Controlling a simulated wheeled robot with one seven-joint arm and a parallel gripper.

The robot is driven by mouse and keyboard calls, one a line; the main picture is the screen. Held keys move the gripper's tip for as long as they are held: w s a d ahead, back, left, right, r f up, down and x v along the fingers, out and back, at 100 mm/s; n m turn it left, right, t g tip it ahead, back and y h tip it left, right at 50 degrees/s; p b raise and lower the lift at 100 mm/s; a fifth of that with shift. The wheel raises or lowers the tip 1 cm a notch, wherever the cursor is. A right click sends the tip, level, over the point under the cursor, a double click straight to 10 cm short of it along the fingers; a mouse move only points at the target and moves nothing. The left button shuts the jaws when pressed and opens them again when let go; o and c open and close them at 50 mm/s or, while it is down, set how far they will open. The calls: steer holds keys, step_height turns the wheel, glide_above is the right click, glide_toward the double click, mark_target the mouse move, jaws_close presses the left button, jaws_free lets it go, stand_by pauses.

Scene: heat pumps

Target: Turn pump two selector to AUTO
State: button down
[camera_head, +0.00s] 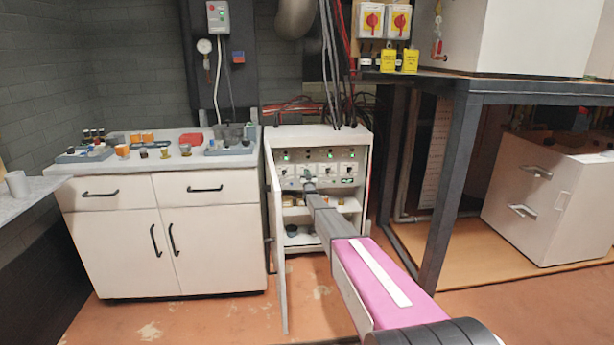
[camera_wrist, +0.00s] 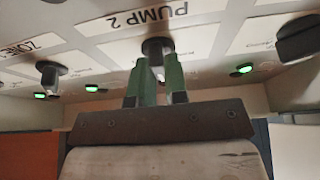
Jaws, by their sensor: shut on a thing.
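The pump two selector (camera_wrist: 155,44) is a black knob beside the upside-down "PUMP 2" label (camera_wrist: 155,16) in the wrist view. My gripper (camera_wrist: 157,68) has green fingers, which are shut on this knob from both sides. The fingers hide part of the knob, and I cannot tell which position it points to. In the head view my gripper (camera_head: 309,187) reaches into the open white control cabinet (camera_head: 318,134), at the lower part of its panel.
Another black knob (camera_wrist: 50,70) sits to the left and one (camera_wrist: 296,40) to the right. Several green lamps (camera_wrist: 245,68) glow on the panel. The cabinet door (camera_head: 277,235) stands open at left. A white cupboard (camera_head: 165,235) with small items on top is further left; a dark-framed bench (camera_head: 455,190) is right.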

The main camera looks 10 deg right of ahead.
steer(key=shift+m+h, duration=0.4)
steer(key=shift+m, duration=0.1)
steer(key=m+h, duration=0.1)
steer(key=m, duration=0.2)
steer(key=m+g+h, duration=0.1)
steer(key=m+h, duration=0.1)
steer(key=m, duration=0.2)
steer(key=m+g+h, duration=0.1)
steer(key=m+h, duration=0.1)
steer(key=m, duration=0.2)
steer(key=shift+a, duration=0.15)
steer(key=shift+m, duration=0.4)
steer(key=c, duration=1.1)
jaws_free()
steer(key=shift+c, duration=0.2)
steer(key=v, duration=1.1)
steer(key=shift+r, duration=0.1)
